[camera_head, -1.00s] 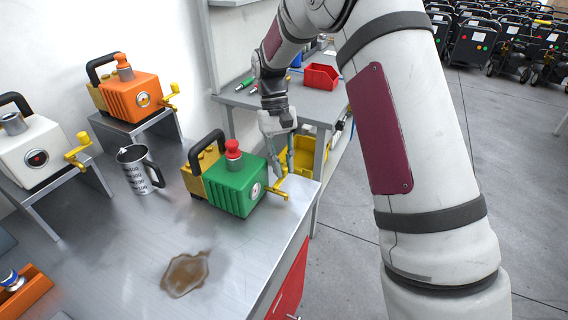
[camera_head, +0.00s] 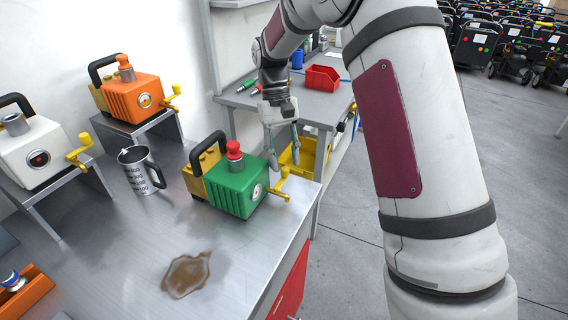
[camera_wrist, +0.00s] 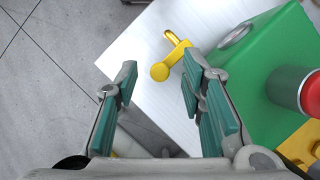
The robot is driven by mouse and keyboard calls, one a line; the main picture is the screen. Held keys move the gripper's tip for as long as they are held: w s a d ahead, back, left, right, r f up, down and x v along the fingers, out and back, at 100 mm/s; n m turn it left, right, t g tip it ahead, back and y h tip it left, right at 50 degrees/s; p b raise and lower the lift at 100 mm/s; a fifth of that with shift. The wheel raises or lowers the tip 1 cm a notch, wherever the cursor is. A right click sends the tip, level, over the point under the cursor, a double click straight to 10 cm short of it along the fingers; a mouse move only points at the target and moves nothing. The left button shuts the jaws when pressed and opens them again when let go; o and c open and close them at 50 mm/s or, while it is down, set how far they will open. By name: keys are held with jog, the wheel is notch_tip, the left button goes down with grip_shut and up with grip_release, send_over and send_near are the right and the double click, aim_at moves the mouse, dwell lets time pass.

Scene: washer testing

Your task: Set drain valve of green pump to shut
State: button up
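The green pump (camera_head: 228,192) stands on the metal table, with a red cap (camera_head: 234,150) on top, a black handle at the back and a round gauge on its front. A yellow crank-shaped valve handle (camera_head: 281,186) sticks out from its front right side. In the wrist view the yellow handle (camera_wrist: 166,62) lies just beyond my fingertips, and the green body (camera_wrist: 268,60) is to the right. My gripper (camera_head: 284,160) is at the pump's right side, fingers pointing down. It also shows in the wrist view (camera_wrist: 160,85), open, with nothing between its teal pads.
An orange pump (camera_head: 135,96) and a white pump (camera_head: 35,155) stand on small metal stands at the left. A brown spill (camera_head: 186,274) lies in front. A yellow bin (camera_head: 306,152) is beyond the table edge.

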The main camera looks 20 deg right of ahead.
notch_tip(320, 180, up, 7)
jog(key=shift+r, duration=0.15)
jog(key=shift+r, duration=0.1)
dwell(0.4)
jog(key=s+r+t+p, duration=0.1)
jog(key=s+r+t, duration=0.2)
jog(key=s+r, duration=0.5)
jog(key=s+r+t+p, duration=0.1)
jog(key=s+t, duration=0.2)
jog(key=s, duration=0.8)
jog(key=s+d+r+t+p, duration=0.1)
jog(key=s+r+t+p, duration=0.1)
jog(key=s, duration=1)
jog(key=shift+t, duration=0.4)
